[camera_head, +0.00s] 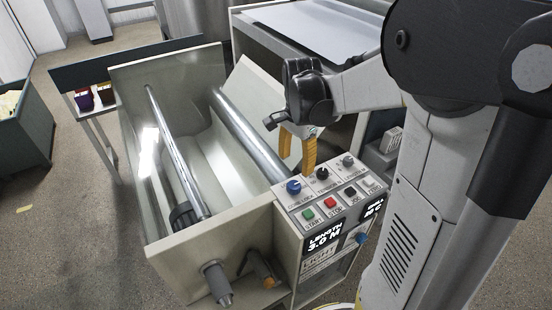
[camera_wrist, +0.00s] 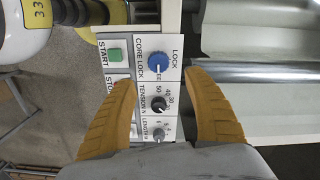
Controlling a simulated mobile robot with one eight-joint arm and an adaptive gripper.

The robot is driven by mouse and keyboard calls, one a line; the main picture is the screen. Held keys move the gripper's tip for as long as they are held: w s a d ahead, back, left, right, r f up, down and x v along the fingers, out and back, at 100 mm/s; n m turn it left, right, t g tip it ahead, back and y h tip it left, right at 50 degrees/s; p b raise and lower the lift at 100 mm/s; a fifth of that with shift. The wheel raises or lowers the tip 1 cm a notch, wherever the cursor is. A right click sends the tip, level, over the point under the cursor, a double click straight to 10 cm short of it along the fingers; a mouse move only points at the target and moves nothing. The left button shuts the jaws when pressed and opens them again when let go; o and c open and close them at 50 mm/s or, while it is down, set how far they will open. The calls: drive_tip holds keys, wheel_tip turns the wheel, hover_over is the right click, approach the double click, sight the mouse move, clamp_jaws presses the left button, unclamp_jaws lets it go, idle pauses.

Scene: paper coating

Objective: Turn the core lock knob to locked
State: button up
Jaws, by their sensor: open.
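The core lock knob (camera_head: 294,187) is blue and sits at the top left corner of the control panel (camera_head: 330,199). In the wrist view the blue knob (camera_wrist: 160,63) lies just beyond my fingertips, under the word LOCK, with the other label partly hidden by the knob. My gripper (camera_head: 297,173) has orange fingers pointing down at the panel, above and close to the knob. In the wrist view my gripper (camera_wrist: 159,76) is open and empty, with one finger on each side of the panel's knob row.
A black tension knob (camera_head: 323,173) and grey length knob (camera_head: 347,161) stand in line beside the blue one. A green start button (camera_head: 308,215) and red stop button (camera_head: 330,203) lie in front. Metal rollers (camera_head: 246,132) run behind the panel.

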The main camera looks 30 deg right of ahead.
sight(294, 184)
wheel_tip(294, 184, down, 10)
drive_tip(key=shift+s+r+b, duration=0.1)
drive_tip(key=shift+s+b, duration=0.05)
drive_tip(key=shift+b, duration=1.05)
drive_tip(key=shift+c, duration=0.6)
drive_tip(key=c, duration=1.1)
